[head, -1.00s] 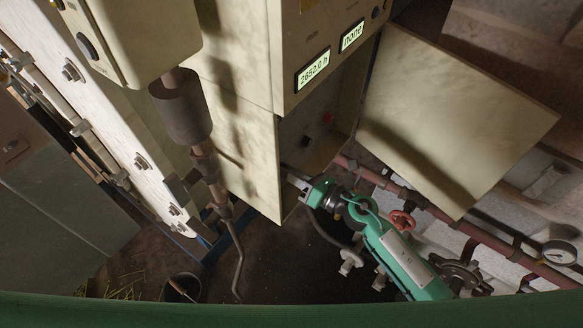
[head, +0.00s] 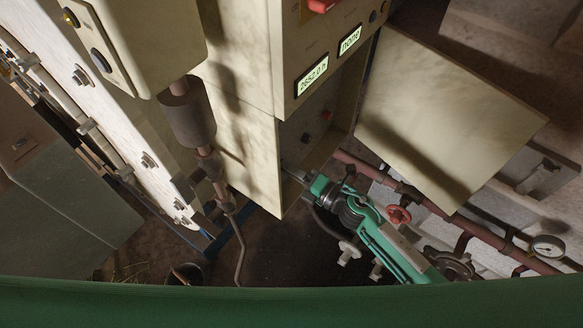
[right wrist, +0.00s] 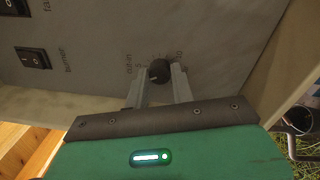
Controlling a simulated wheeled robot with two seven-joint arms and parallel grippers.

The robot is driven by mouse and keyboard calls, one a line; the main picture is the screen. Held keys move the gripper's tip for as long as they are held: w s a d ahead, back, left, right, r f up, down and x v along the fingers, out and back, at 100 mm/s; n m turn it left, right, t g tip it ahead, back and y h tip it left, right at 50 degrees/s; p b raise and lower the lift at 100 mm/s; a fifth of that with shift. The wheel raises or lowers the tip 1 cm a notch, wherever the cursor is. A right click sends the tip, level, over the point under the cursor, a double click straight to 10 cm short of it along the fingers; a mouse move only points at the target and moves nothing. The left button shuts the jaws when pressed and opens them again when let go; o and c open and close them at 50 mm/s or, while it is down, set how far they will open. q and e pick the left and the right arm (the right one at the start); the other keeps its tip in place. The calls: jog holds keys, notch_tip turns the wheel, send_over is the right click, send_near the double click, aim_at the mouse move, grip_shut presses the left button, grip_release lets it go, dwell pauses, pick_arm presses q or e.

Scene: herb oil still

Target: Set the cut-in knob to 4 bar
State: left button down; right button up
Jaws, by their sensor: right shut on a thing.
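The cut-in knob (right wrist: 159,71) is small, round and black, on a grey panel (right wrist: 90,45). Its printed scale has a 10 on the right. I cannot read its setting for sure. My right gripper (right wrist: 160,80) has its two pale fingers on either side of the knob and is shut on it. In the head view my right gripper (head: 287,168) reaches into the open box below the displays, and the cabinet's edge hides the knob. My left gripper is not in view.
A cream door (head: 450,115) stands open right of the box. Red pipework with a red handwheel (head: 398,214) and a gauge (head: 547,247) runs close beside my right arm. In the right wrist view a burner switch (right wrist: 33,58) sits left of the knob.

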dwell(0.4)
jog(key=o, duration=1)
jog(key=b+v, duration=0.5)
jog(key=v, duration=0.8)
jog(key=shift+s+d, duration=0.15)
jog(key=shift+d, duration=0.25)
